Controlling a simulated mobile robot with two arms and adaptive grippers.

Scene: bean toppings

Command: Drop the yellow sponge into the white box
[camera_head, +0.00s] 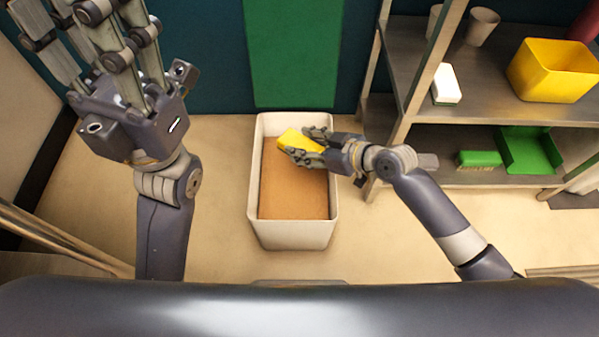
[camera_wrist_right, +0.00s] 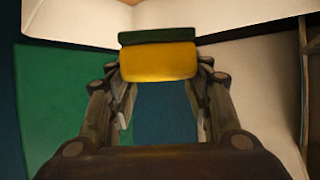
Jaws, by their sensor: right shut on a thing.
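The yellow sponge (camera_head: 293,138) is between the fingers of my right gripper (camera_head: 305,146), above the far part of the white box. In the right wrist view the sponge (camera_wrist_right: 158,62) shows its yellow face and a dark green layer, with the fingers of my right gripper (camera_wrist_right: 158,85) on both sides of it. The white box (camera_head: 290,232) stands on the floor, with a brown inside bottom. My left gripper (camera_head: 110,50) is raised at the upper left, away from the box, its fingers spread and empty.
A shelf (camera_head: 480,105) stands to the right of the box. It holds a yellow bin (camera_head: 553,70), a white and green block (camera_head: 446,84), cups (camera_head: 482,26), a green brush (camera_head: 480,158) and a green dustpan (camera_head: 530,150). A green panel (camera_head: 293,55) is on the wall behind.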

